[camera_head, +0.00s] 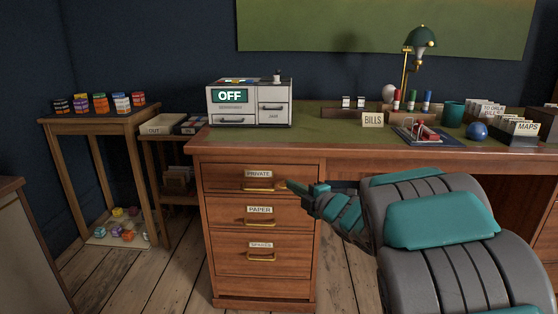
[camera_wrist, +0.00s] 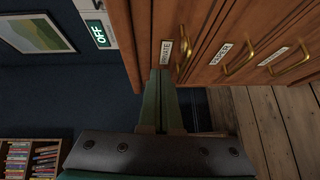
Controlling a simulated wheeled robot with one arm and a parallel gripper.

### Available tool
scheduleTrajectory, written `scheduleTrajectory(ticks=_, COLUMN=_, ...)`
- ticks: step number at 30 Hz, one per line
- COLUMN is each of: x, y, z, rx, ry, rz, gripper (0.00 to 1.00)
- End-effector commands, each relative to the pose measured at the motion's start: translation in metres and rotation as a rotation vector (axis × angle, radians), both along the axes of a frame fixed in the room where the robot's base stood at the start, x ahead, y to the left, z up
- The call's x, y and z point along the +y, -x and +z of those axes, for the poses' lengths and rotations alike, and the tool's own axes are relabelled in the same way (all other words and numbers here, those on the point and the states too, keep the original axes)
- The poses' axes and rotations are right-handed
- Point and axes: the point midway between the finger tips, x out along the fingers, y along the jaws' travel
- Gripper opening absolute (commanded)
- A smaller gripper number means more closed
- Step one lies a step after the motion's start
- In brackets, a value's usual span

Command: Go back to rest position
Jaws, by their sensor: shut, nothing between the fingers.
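My gripper (camera_head: 289,185) is shut and empty, at the front of the wooden desk's drawer column. In the head view its tip is just right of the brass handle of the drawer labelled PRIVATE (camera_head: 259,174). In the wrist view the closed fingers (camera_wrist: 161,75) point at the drawer front beside the PRIVATE label (camera_wrist: 166,52). Whether the tip touches the handle or drawer, I cannot tell. The PRIVATE, PAPER (camera_head: 260,210) and lower (camera_head: 261,245) drawers all look closed. My arm covers part of the desk's right side.
A side table (camera_head: 102,122) with small jars stands left.

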Motion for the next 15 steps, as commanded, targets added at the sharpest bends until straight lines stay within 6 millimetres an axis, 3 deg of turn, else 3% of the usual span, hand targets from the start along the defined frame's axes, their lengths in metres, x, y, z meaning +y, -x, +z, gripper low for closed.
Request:
scheduleTrajectory(ticks=4, x=-0.056, y=0.002, z=0.005, rx=0.149, ry=-0.036, rz=-0.246, gripper=0.00)
scheduleTrajectory(ticks=8, x=-0.107, y=0.022, z=0.000, rx=0.301, ry=-0.108, rz=-0.476, gripper=0.00)
scheduleTrajectory(ticks=11, x=-0.141, y=0.049, z=-0.007, rx=0.421, ry=-0.179, rz=-0.645, gripper=0.00)
scheduleTrajectory(ticks=15, x=-0.178, y=0.103, z=-0.026, rx=0.602, ry=-0.296, rz=-0.873, gripper=0.00)
